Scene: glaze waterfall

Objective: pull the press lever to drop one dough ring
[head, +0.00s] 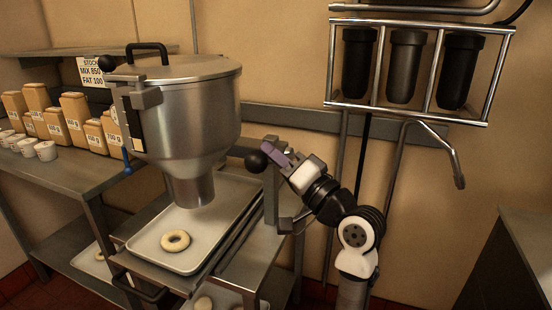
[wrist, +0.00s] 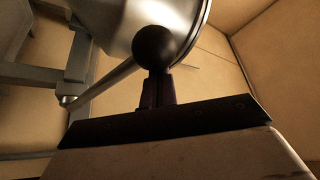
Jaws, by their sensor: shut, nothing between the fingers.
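The press is a steel hopper (head: 185,110) with a nozzle above a tray (head: 205,258). One pale dough ring (head: 175,240) lies on the tray below the nozzle. A lever with a black ball knob (head: 256,162) is on the press's right side; the knob (wrist: 154,46) and its rod (wrist: 105,82) also show in the wrist view. My gripper (head: 271,147) has purple fingers, shut and empty, close beside the knob. In the wrist view the fingers (wrist: 156,90) point at the knob; whether they touch it I cannot tell.
Another black ball (head: 107,63) is at the hopper's upper left. Labelled tan containers (head: 75,118) and white cups (head: 45,150) stand on the left bench. A pipe rack (head: 420,25) with dark canisters and a bent spout (head: 458,180) are on the right wall.

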